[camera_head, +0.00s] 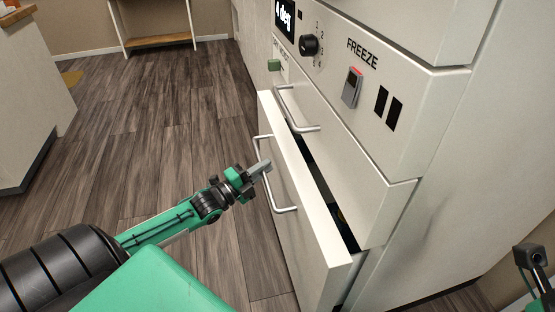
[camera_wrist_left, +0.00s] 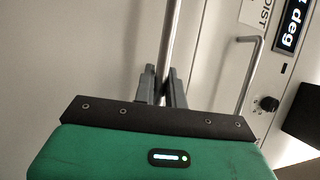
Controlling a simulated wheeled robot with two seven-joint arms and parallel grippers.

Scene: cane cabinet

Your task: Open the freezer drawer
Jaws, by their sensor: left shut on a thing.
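The white freezer drawer (camera_head: 313,225) stands partly open in the head view, with a dark gap behind its front. My left gripper (camera_head: 264,167) is shut on its metal bar handle (camera_head: 287,210), around the middle of the bar. In the left wrist view the handle (camera_wrist_left: 171,45) runs between the two fingers of the left gripper (camera_wrist_left: 163,88). The inside of the drawer is mostly hidden by its front. At the lower right of the head view, part of my right arm's end (camera_head: 530,258) shows, and its fingers cannot be made out.
Above the open drawer is a closed drawer with its own handle (camera_head: 303,128). The panel above has a black knob (camera_head: 310,45), a display and a switch (camera_head: 352,88) under the word FREEZE. The wooden floor (camera_head: 165,110) left of the cabinet is clear.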

